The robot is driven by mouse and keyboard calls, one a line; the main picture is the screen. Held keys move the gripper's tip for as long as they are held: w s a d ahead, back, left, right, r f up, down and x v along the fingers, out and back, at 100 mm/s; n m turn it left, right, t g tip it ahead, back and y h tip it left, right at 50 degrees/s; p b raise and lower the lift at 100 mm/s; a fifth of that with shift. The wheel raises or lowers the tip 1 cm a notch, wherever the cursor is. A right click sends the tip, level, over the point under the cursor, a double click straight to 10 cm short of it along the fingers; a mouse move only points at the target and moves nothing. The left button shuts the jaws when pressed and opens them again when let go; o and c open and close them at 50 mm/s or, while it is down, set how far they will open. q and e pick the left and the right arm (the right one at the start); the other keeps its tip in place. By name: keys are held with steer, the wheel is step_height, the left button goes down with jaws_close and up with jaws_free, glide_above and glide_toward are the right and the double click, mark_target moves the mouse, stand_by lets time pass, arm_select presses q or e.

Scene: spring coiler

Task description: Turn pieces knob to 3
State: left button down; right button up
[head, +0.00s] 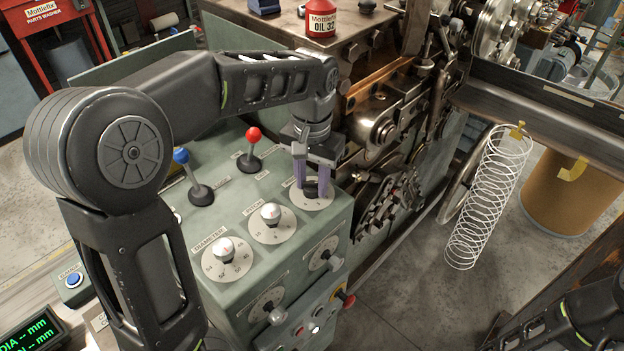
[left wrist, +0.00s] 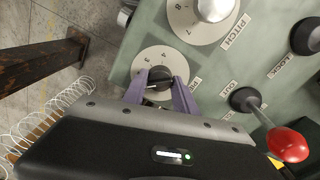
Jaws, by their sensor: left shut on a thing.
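The dark knob (head: 312,187) sits on a pale round dial (head: 313,204) at the panel's right corner, near the machine's coiling head. My left gripper (head: 311,190) reaches down over it, its purple fingers shut on the knob from both sides. In the left wrist view the knob (left wrist: 160,76) sits between the fingertips, and the numbers 3 and 4 show on the dial (left wrist: 150,60). The knob's pointer direction is hard to tell, and the gripper hides part of the dial and its label. My right gripper is out of view; only part of that arm shows at lower right.
The pitch knob (head: 271,212) and diameter knob (head: 223,250) stand beside the gripped knob. A red-topped lever (head: 253,136) and a blue-topped lever (head: 182,157) rise behind them. A wire spring (head: 487,195) hangs at right, near a brown drum (head: 565,195).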

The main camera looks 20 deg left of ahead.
mark_target(312, 182)
arm_select(q)
steer(key=m, duration=1.2)
stand_by(0.4)
steer(key=c, duration=1)
jaws_free()
steer(key=shift+o, duration=0.2)
step_height(312, 182, up, 8)
steer(key=shift+f, duration=0.1)
